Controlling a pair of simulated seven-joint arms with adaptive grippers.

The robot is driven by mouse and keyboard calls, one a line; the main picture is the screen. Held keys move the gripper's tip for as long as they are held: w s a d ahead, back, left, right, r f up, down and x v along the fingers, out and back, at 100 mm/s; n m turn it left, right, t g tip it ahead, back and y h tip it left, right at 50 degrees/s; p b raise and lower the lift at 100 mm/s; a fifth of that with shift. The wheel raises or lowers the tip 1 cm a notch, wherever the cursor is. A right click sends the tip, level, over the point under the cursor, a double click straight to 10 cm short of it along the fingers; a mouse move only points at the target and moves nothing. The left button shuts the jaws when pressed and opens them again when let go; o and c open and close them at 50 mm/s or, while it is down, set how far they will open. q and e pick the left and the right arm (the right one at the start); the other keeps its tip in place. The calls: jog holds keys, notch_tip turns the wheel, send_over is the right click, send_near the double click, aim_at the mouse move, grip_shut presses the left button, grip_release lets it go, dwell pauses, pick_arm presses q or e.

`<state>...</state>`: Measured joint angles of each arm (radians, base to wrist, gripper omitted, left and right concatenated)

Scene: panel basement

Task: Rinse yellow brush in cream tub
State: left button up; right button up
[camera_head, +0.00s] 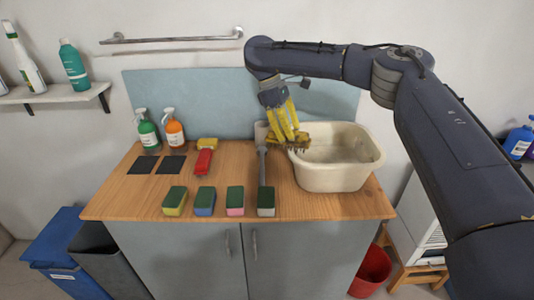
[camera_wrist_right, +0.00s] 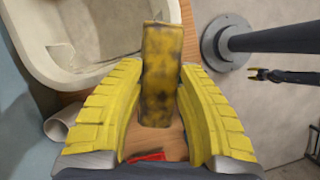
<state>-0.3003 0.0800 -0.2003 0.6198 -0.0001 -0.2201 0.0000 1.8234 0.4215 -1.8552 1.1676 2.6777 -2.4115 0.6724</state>
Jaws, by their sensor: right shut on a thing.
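A yellow brush (camera_head: 284,142) with dark stains and dark bristles is between the yellow fingers of my right gripper (camera_head: 288,128). The right gripper is shut on it. The brush is level with the left rim of the cream tub (camera_head: 338,172), just outside or over that rim; I cannot tell which. In the right wrist view the stained yellow brush (camera_wrist_right: 160,75) stands between the two fingers (camera_wrist_right: 158,120), beside the tub (camera_wrist_right: 50,65). The visible tub interior is pale.
Several green-topped sponges (camera_head: 205,201) line the front edge.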

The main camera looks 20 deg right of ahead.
jog(key=d+r+n+t, duration=0.25)
jog(key=d+n, duration=0.45)
jog(key=d, duration=1.1)
jog(key=shift+h, duration=0.4)
jog(key=shift+w+f, duration=0.15)
jog(key=shift+f, duration=3.05)
jog(key=shift+w+f, duration=0.15)
jog(key=shift+f, duration=3.05)
jog(key=shift+w+f, duration=0.15)
jog(key=shift+f, duration=3.05)
jog(key=shift+r, duration=0.1)
notch_tip(320, 180, up, 17)
jog(key=shift+r, duration=0.2)
